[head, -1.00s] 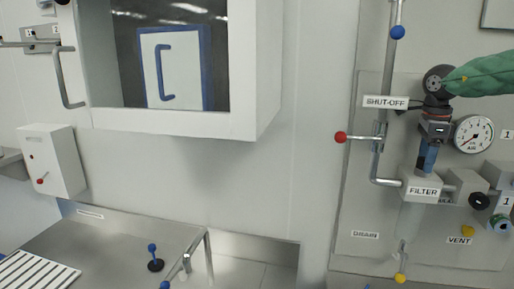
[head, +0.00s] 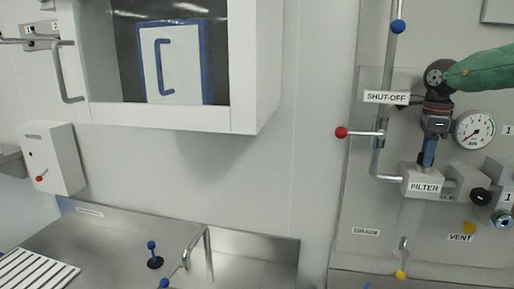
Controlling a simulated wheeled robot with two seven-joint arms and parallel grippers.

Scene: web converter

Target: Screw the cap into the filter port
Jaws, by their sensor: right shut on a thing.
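The filter block (head: 422,181) with its FILTER label is mounted on the wall panel at the right of the head view. My right gripper (head: 430,150) points straight down above it, at the end of an arm in a green sleeve. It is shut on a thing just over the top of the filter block. The cap is mostly hidden between the fingers, and I cannot make out its shape. The port on top of the block is hidden too, so I cannot tell whether the cap touches it. My left gripper is not in view.
A pressure gauge (head: 474,130) sits close to the right of my gripper. A pipe with a red-knobbed shut-off lever (head: 358,133) runs on the left. A black knob (head: 480,196) is at the right. A yellow-tipped drain (head: 401,274) hangs below. A steel table (head: 110,235) stands lower left.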

